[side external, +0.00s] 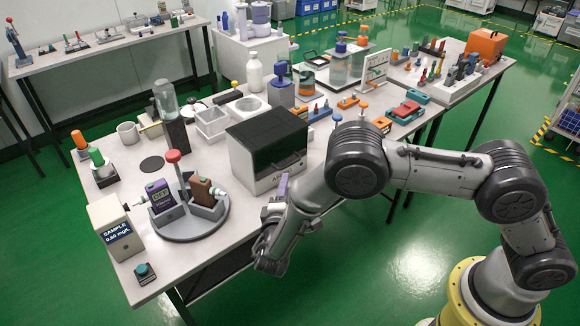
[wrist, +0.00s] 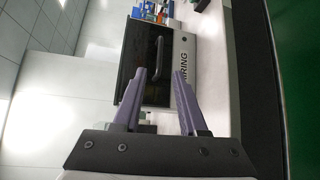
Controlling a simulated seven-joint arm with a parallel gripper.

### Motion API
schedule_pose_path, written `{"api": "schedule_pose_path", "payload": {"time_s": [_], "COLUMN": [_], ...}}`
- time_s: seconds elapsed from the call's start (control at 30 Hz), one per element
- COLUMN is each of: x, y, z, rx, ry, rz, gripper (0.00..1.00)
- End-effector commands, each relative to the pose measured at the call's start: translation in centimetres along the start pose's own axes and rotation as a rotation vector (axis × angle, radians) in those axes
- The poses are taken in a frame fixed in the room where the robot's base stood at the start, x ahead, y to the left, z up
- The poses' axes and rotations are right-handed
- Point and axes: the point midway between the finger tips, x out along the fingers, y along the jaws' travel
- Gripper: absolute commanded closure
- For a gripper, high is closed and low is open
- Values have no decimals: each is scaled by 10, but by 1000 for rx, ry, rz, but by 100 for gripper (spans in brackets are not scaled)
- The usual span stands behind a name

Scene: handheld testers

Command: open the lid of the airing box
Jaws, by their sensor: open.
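The airing box (side external: 262,180) is a white case with a dark glossy lid (side external: 262,135), standing on the table near its front edge. The lid is down, and a dark bar handle (side external: 290,161) runs along its front edge. In the wrist view the box lies sideways, with its lid (wrist: 134,58), handle (wrist: 158,57) and white lettered front (wrist: 184,62) showing. My gripper (wrist: 159,72) is open and empty, its two purple fingers pointing towards the box. In the side external view my gripper (side external: 281,187) is in front of the box, apart from the handle.
A round grey stand (side external: 195,222) with two handheld testers is left of the box. A sample display box (side external: 112,228) stands at the front left.

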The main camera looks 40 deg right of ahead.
Motion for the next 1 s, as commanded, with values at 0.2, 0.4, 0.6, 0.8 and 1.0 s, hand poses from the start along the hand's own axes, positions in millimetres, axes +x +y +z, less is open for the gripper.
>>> {"api": "schedule_pose_path", "payload": {"time_s": [0.2,0.4,0.6,0.8,1.0], "x": [46,78,96,99,99], "y": [0,0,1,0,0], "z": [1,1,0,0,0], "rx": [1,1,2,1,1], "ry": [-5,-4,-1,0,0], "rz": [-1,-1,0,0,0], "gripper": [58,58,58,58,67]}}
